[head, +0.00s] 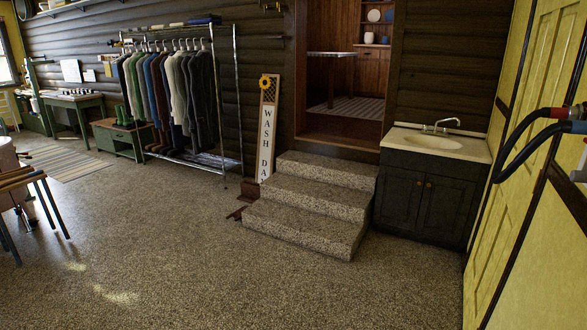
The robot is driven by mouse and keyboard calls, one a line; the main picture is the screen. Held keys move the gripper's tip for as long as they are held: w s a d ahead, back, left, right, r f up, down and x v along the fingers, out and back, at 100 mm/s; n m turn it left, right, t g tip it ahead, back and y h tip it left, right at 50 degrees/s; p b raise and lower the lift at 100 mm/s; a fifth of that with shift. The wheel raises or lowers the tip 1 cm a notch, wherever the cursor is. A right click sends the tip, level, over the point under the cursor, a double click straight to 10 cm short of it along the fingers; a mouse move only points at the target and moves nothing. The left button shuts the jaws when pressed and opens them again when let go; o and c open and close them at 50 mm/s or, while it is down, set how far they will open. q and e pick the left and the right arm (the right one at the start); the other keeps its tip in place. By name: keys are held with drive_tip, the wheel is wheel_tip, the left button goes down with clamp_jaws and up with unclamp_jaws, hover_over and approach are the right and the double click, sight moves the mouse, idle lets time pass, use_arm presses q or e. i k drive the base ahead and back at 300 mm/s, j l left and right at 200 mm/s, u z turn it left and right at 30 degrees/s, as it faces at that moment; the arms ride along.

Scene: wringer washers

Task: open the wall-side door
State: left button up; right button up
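A dark sink cabinet (382,200) stands against the back wall at the right. It has two front doors side by side, each with a small brass knob near the middle seam. The right cabinet door (448,212), on the side of the yellow wall, is shut. The left cabinet door (400,196) is shut too. A yellow panelled door (500,190) in the right wall also looks shut. I cannot tell from the picture alone which door the task names. Neither of my grippers is in view.
Stone steps (310,215) rise to a doorway left of the cabinet. Red and blue hose ends (553,112) stick out at the right. A clothes rack (185,100) stands further left. The speckled floor (230,275) in front is clear.

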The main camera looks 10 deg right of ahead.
sight(446, 203)
drive_tip(key=i+z, duration=0.3)
drive_tip(key=i, duration=0.2)
drive_tip(key=i+z, duration=0.25)
drive_tip(key=i, duration=0.25)
drive_tip(key=i+j+z, duration=0.3)
drive_tip(key=i, duration=0.2)
drive_tip(key=i+l+z, duration=0.2)
drive_tip(key=i, duration=0.55)
drive_tip(key=i+j+z, duration=0.1)
drive_tip(key=i+z, duration=0.15)
drive_tip(key=i, duration=0.5)
drive_tip(key=i+j+z, duration=0.2)
drive_tip(key=i, duration=0.6)
